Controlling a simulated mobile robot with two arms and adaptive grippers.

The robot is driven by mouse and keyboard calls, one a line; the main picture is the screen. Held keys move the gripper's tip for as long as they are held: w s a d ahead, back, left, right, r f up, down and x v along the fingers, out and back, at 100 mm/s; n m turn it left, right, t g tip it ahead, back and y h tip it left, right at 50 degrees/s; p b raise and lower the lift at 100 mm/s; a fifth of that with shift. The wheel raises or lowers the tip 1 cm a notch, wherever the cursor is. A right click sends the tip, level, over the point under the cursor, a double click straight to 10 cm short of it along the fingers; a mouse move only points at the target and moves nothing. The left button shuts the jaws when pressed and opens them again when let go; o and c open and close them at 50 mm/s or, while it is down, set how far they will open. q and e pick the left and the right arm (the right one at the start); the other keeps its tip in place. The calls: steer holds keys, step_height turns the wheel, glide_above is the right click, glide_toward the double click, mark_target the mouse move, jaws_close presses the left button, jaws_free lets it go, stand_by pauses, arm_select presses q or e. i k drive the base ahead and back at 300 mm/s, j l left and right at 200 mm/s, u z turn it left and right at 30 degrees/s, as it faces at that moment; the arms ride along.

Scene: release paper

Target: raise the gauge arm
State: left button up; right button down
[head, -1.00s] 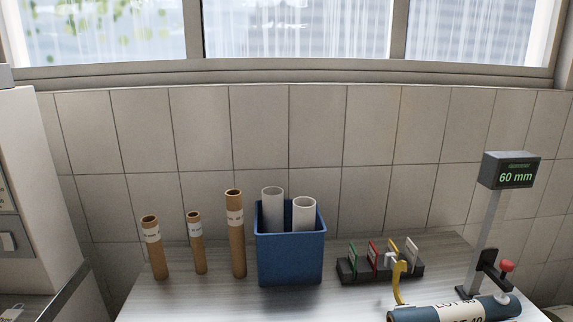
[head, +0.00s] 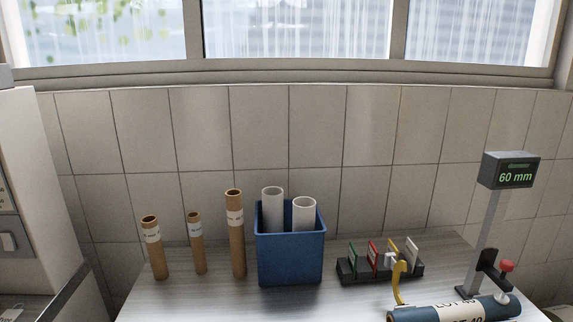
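The gauge stands at the right end of the table, with a grey post (head: 484,238) and a dark display (head: 511,170) reading 60 mm. Whether the arm touches the roll is hard to tell. Neither of my grippers shows in the head view.
A yellow hooked piece (head: 398,282) stands at the roll's left. A black rack (head: 350,271) holds several coloured cards. A blue bin (head: 290,262) holds two white tubes. Three brown tubes (head: 236,235) stand at left. The table (head: 215,300) is bare in front of the bin.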

mark_target(487, 258)
steer(key=z, duration=1.25)
